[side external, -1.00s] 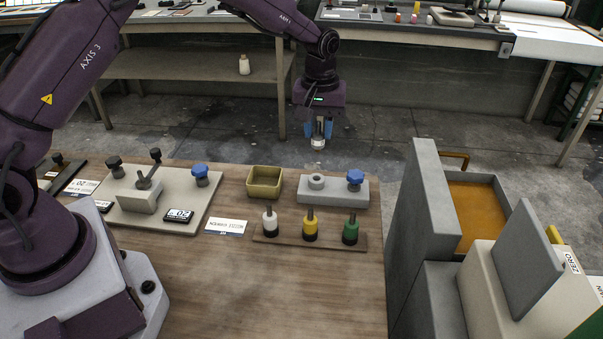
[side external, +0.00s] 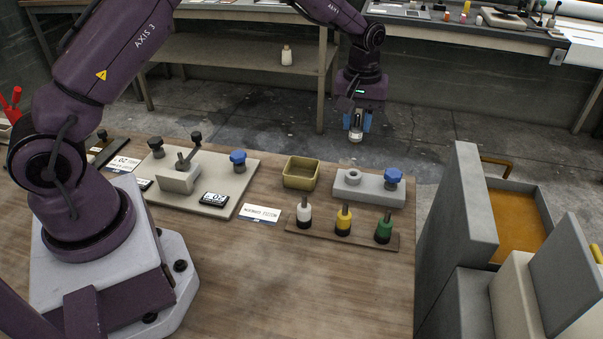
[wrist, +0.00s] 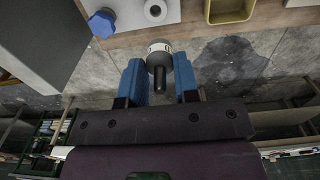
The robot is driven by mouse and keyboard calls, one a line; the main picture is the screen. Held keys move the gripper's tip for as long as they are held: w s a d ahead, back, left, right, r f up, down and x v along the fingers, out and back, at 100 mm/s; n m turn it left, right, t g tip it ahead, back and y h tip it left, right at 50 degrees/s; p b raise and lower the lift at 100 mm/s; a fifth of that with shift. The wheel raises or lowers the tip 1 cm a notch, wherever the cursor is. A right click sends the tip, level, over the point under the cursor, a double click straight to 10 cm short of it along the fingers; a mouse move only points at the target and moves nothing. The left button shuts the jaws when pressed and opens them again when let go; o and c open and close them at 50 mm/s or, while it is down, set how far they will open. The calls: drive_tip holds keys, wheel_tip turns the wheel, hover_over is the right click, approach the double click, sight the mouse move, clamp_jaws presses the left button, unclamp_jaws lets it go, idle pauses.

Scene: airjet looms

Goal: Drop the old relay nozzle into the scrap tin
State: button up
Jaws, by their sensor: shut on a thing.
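My gripper (side external: 356,124) has its blue fingers shut on a relay nozzle (side external: 355,136) with a pale body and a dark stem. In the wrist view, the nozzle (wrist: 160,58) sits between the two fingertips (wrist: 159,72). It hangs in the air, beyond the grey block in the side view, with floor behind it. The scrap tin appears to be the open brass-coloured box (side external: 301,185) on the table, left of and below my gripper. It looks empty. In the wrist view the tin (wrist: 231,17) is at the top right, apart from the nozzle.
The grey block (side external: 352,194) with a ring-shaped seat and a blue knob (side external: 393,177) stands right of the tin. A rack (side external: 320,236) with white, yellow and green nozzles is in front. A tall grey housing (side external: 455,210) stands at the right. Floor lies beyond the table edge.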

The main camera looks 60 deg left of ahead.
drive_tip(key=shift+s+a+f, duration=1.05)
drive_tip(key=shift+s+f, duration=0.3)
drive_tip(key=shift+f, duration=0.45)
drive_tip(key=shift+s+a+f, duration=1)
drive_tip(key=shift+s+f, duration=0.3)
drive_tip(key=shift+f, duration=0.45)
drive_tip(key=shift+s+a+f, duration=1.05)
drive_tip(key=shift+s+f, duration=0.3)
drive_tip(key=shift+f, duration=0.45)
drive_tip(key=o, duration=1)
